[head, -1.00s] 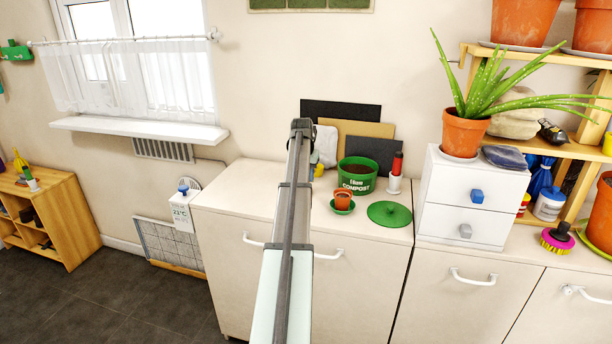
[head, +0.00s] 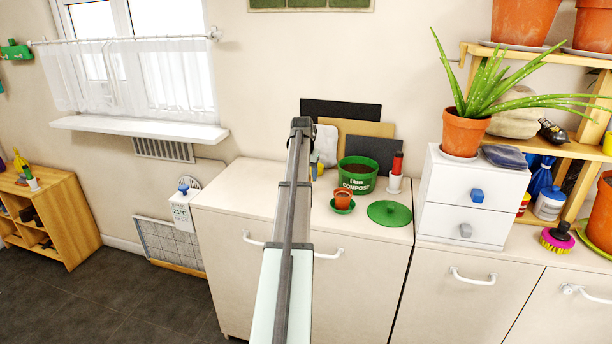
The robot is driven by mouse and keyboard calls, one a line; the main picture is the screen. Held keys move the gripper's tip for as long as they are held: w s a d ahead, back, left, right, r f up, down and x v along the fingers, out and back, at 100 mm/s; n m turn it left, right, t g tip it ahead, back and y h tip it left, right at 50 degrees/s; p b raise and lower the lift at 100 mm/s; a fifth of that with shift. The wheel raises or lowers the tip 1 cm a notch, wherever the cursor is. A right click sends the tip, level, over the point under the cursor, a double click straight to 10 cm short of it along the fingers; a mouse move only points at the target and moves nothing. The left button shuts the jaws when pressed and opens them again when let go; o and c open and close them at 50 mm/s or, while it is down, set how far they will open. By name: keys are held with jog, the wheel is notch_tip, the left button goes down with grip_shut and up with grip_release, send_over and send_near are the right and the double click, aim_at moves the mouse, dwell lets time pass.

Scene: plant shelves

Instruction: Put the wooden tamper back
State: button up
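I cannot make out a wooden tamper in the head view. My arm rises through the middle of the picture, and its far end hides part of the cabinet top (head: 237,187). My gripper does not show, so I cannot see whether it holds anything. Small yellow and blue parts (head: 317,170) peek out just right of the arm; I cannot tell what they belong to. A red and black object stands in a small white holder (head: 394,184) on the cabinet top.
A green compost bin (head: 356,174), a small terracotta pot (head: 342,199) on a green saucer and a green lid (head: 389,213) stand right of the arm. Dark and tan boards (head: 375,153) lean on the wall. A white drawer unit (head: 477,195) bears an aloe. The cabinet's left top is clear.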

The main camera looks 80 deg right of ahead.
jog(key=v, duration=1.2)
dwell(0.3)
